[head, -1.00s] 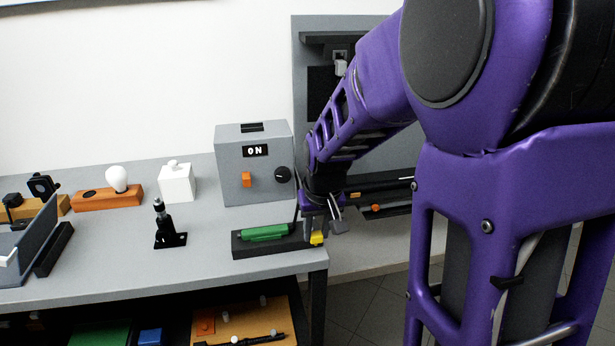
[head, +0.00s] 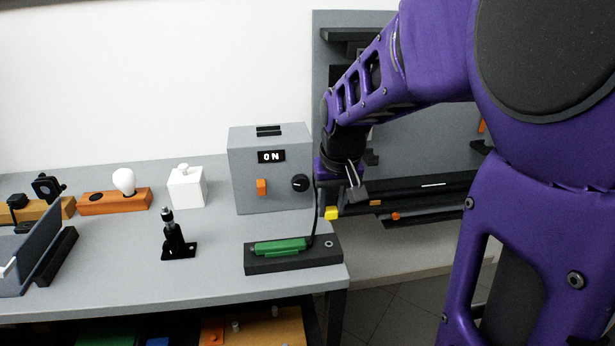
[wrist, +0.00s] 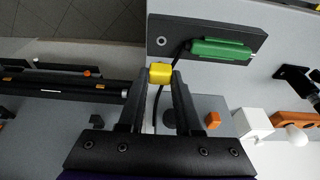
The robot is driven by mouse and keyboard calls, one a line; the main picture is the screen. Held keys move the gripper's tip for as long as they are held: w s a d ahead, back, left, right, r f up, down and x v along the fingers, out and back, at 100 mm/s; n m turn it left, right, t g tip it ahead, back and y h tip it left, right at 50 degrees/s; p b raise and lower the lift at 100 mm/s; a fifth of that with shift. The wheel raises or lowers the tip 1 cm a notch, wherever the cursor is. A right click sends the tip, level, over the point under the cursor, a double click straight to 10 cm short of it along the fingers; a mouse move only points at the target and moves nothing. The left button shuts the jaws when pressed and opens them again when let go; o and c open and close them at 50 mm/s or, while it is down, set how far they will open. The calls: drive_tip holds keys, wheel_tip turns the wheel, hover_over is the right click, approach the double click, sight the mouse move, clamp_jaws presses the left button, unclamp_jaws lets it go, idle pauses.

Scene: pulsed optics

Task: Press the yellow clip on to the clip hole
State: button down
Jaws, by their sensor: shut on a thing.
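My gripper (head: 332,203) is shut on the yellow clip (head: 331,213). In the wrist view the clip (wrist: 160,73) sits between the two black fingertips (wrist: 160,80). A black cable runs from near the clip to a green cylinder (head: 281,247) on a black base block (head: 292,264). The clip hole (head: 328,244) is a pale ring at the right end of that block; it also shows in the wrist view (wrist: 161,41), just beyond the clip. The clip is apart from the hole and appears above it.
A grey box (head: 270,190) reading ON, with an orange switch (head: 261,187) and black knob (head: 300,183), stands behind the block. A black post stand (head: 175,238) is to the left. The block lies near the table's front right corner. A grey rack (head: 430,160) stands behind my arm.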

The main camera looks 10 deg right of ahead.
drive_tip(key=b, duration=0.4)
hover_over(328, 243)
drive_tip(key=shift+s+f, duration=0.2)
drive_tip(key=shift+f, duration=1.1)
drive_tip(key=shift+s+f, duration=0.15)
drive_tip(key=shift+f, duration=1.15)
drive_tip(key=shift+f+b, duration=0.5)
drive_tip(key=shift+f, duration=0.5)
drive_tip(key=shift+f, duration=0.4)
drive_tip(key=c, duration=0.5)
unclamp_jaws()
drive_tip(key=shift+r, duration=0.1)
